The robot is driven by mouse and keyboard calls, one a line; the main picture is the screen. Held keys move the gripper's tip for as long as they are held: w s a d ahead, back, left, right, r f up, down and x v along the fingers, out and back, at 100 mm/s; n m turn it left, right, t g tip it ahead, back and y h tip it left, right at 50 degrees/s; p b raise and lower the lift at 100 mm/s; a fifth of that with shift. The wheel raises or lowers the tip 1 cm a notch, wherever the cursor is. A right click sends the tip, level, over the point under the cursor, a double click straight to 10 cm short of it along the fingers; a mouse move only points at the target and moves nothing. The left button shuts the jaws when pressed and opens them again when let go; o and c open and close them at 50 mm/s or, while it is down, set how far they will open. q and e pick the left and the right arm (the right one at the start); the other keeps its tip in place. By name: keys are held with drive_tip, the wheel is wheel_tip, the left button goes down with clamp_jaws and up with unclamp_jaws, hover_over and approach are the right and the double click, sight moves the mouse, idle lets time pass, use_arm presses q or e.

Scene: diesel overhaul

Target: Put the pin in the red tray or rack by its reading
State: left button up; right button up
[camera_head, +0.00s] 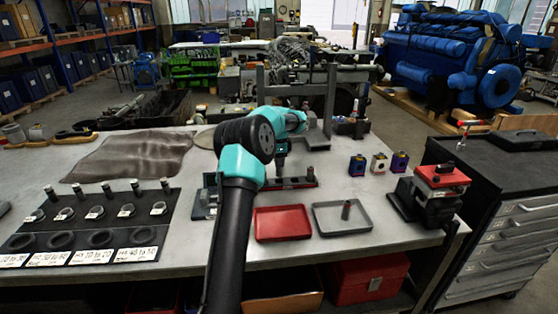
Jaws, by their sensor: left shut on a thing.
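My left arm rises from the bottom centre, and its gripper (281,162) points down above a low dark block with a red strip (298,183). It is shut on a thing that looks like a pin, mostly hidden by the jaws. The red tray (282,222) lies empty in front of that block. A black rack mat (84,225) on the left carries several upright pins, tagged discs, rings and range labels. No reading is legible. My right gripper is not in view.
A red-topped device (440,178) stands on the bench's right. A tall grey stand (328,105) rises at the back. A brown cloth (132,156) lies back left. A tool cabinet (500,210) stands right of the bench.

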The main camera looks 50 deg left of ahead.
sight(279, 170)
use_arm(q)
drive_tip(key=shift+f, duration=2.25)
idle(1.5)
drive_tip(key=o, duration=1.4)
drive_tip(key=shift+r, duration=4)
